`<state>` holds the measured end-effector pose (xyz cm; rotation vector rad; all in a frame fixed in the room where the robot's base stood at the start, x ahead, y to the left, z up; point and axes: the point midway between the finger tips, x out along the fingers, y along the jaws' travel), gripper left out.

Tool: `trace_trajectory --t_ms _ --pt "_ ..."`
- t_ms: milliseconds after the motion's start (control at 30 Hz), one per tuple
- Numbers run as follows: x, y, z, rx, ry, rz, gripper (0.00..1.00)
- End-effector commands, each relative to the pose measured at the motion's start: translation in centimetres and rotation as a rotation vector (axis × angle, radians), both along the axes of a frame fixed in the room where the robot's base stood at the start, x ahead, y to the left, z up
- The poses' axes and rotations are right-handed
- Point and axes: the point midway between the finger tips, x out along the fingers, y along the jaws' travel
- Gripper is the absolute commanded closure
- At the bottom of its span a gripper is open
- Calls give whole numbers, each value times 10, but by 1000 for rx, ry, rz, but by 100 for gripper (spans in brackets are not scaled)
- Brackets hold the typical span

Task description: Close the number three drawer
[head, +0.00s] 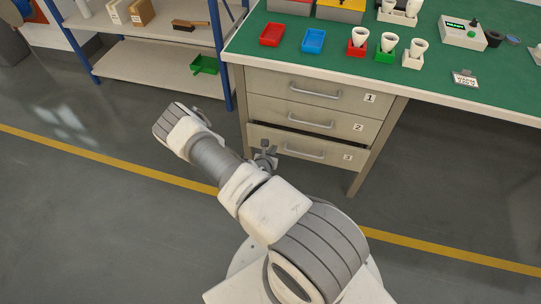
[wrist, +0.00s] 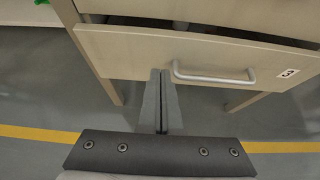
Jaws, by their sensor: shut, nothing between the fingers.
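The number three drawer (head: 320,158) is the lowest of a three-drawer unit under the green-topped bench. It stands partly open, with a dark gap above its front. In the wrist view its pale front (wrist: 130,50) carries a grey bar handle (wrist: 212,77) and a "3" label (wrist: 288,72). My gripper (wrist: 161,72) is shut and empty. Its fingertips are in front of the drawer's lower front, just left of the handle; I cannot tell whether they touch it. In the head view my gripper (head: 266,146) shows beside the drawer's left part.
Drawers one (head: 318,88) and two (head: 312,117) above look shut. The bench top (head: 290,55) holds trays, bulbs and a small device. A blue-posted shelf (head: 150,65) stands to the left. Bench legs (head: 365,175) flank the drawers. The floor in front is clear.

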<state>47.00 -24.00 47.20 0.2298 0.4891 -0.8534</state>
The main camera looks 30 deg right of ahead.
Motion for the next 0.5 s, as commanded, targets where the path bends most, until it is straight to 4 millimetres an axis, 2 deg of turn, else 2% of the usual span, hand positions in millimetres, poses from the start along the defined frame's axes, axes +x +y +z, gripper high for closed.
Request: trace_trajectory --t_ms 33,133,300,500 --pt "6 -8 -10 -2 -1 0 100" --pt "18 -22 -20 -2 -1 1 100" --pt "34 -40 -17 -1 -2 1 100" --pt "42 -50 -15 -1 0 0 100"
